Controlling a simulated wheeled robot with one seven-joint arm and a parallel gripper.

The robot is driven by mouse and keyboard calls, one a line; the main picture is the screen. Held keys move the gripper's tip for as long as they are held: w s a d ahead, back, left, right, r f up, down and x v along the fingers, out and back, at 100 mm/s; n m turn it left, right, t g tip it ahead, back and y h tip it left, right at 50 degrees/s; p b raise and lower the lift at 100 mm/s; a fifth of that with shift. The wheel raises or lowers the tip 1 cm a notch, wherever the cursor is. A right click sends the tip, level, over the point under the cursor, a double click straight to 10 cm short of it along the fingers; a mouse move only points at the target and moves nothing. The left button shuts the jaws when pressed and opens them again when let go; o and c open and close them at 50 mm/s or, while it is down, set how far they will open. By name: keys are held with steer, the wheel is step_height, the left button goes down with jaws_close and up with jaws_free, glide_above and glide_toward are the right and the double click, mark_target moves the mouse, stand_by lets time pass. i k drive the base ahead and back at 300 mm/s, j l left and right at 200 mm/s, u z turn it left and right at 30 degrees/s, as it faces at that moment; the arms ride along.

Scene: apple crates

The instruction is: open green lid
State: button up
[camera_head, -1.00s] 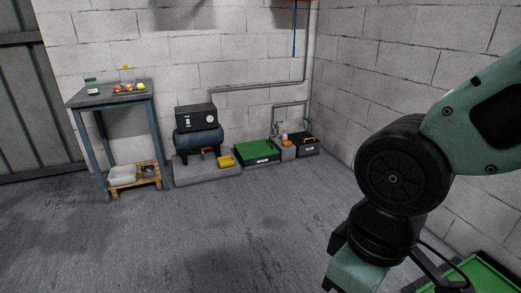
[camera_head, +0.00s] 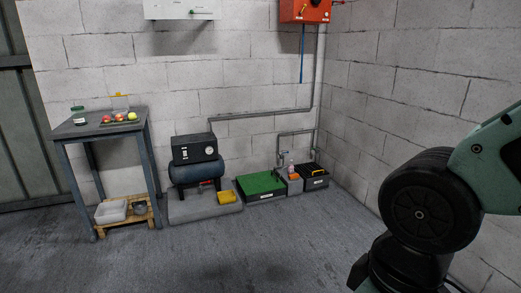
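A low dark crate with a green lid (camera_head: 261,184) stands on the floor against the back wall. The lid lies flat on top and looks shut. A pale label shows on the crate's front. My arm's links fill the right edge of the picture, well apart from the crate. My gripper is outside the picture, so its state does not show.
A black crate (camera_head: 315,181) with a yellow handle stands right of the green lid. A compressor (camera_head: 196,172) on a grey slab and a metal table (camera_head: 72,127) with fruit stand left. A red box (camera_head: 304,10) hangs above. The floor (camera_head: 240,245) in front is clear.

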mark_target(265, 181)
steer(key=i, duration=2.65)
steer(key=i+l, duration=0.1)
steer(key=i, duration=2.55)
steer(key=j+u, duration=0.05)
steer(key=j, duration=0.05)
